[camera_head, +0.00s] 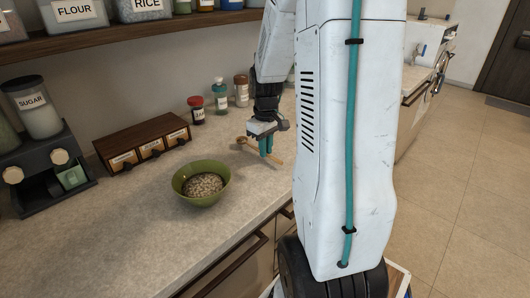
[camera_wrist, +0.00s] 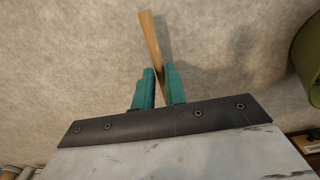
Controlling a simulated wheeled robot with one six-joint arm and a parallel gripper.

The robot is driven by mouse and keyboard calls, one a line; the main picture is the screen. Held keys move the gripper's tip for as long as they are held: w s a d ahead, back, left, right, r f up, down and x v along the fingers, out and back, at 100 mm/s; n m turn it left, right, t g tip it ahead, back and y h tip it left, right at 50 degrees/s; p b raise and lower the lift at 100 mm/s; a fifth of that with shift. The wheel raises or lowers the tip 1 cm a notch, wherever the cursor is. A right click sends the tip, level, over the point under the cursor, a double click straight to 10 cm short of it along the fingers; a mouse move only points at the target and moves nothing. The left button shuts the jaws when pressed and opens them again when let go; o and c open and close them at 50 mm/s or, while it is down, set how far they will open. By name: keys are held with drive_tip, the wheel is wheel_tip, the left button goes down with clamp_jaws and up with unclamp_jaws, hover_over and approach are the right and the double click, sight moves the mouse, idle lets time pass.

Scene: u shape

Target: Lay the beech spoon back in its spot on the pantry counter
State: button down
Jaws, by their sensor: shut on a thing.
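The beech spoon (camera_head: 272,157) is a light wooden stick at my gripper (camera_head: 265,146), low over or on the pantry counter (camera_head: 150,235); I cannot tell whether it touches the surface. In the wrist view the teal fingers of my gripper (camera_wrist: 160,86) are shut on the spoon (camera_wrist: 152,36), and its wooden length runs up past the fingertips. Part of the spoon is hidden by the fingers.
A green bowl (camera_head: 201,190) of pale pieces stands left of my gripper. A small drawer box (camera_head: 140,140), several spice jars (camera_head: 220,96) and a dark dispenser (camera_head: 45,175) with a sugar jar stand along the wall. Bare counter lies between the bowl and the spoon.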

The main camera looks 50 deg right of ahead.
drive_tip(key=shift+f, duration=0.9)
drive_tip(key=c, duration=1.4)
unclamp_jaws()
drive_tip(key=shift+c, duration=0.2)
drive_tip(key=shift+r, duration=0.1)
wheel_tip(320, 180, up, 12)
drive_tip(key=f, duration=0.1)
drive_tip(key=s+a+r, duration=0.2)
drive_tip(key=a+r, duration=0.1)
drive_tip(key=a, duration=0.5)
drive_tip(key=s+a+r, duration=0.3)
drive_tip(key=a, duration=0.5)
drive_tip(key=s+a+t, duration=0.1)
drive_tip(key=s+a, duration=0.9)
drive_tip(key=s, duration=0.1)
drive_tip(key=shift+s+a+f+n, duration=0.15)
drive_tip(key=shift+a+f+n, duration=0.1)
drive_tip(key=shift+f+n, duration=0.1)
